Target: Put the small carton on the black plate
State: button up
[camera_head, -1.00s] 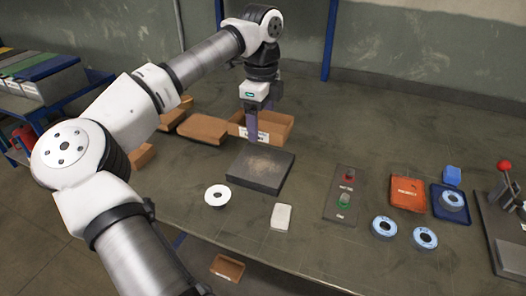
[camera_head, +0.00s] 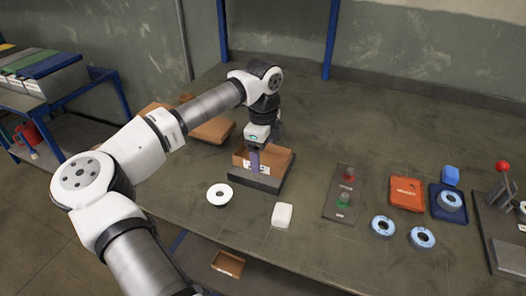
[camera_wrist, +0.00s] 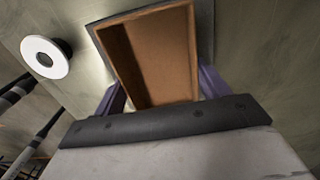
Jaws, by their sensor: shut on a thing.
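The small carton (camera_head: 282,160) is an open-topped brown cardboard box, empty inside, with a white label on its front. It is over the black plate (camera_head: 243,183), a flat dark square slab whose front and right edges show below it. I cannot tell whether its base touches the plate. My gripper (camera_head: 255,162) is shut on the carton, with a purple finger down its front wall. In the wrist view the carton (camera_wrist: 152,55) sits between both purple fingers, and a strip of the plate (camera_wrist: 206,25) shows beyond it. The carton's underside is hidden.
A white disc (camera_head: 219,194) and a white block (camera_head: 282,215) lie in front of the plate. A panel with red and green buttons (camera_head: 341,205), an orange box (camera_head: 406,193) and blue-white discs (camera_head: 382,226) lie to the right. Other brown cartons (camera_head: 213,130) stand behind left.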

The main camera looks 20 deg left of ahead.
aim_at(263, 161)
jog(key=shift+f, duration=0.25)
jog(key=o, duration=1)
jog(key=shift+r, duration=0.1)
jog(key=shift+r, duration=0.15)
notch_tip(263, 161, up, 12)
jog(key=shift+r+b, duration=0.1)
jog(key=shift+b, duration=0.65)
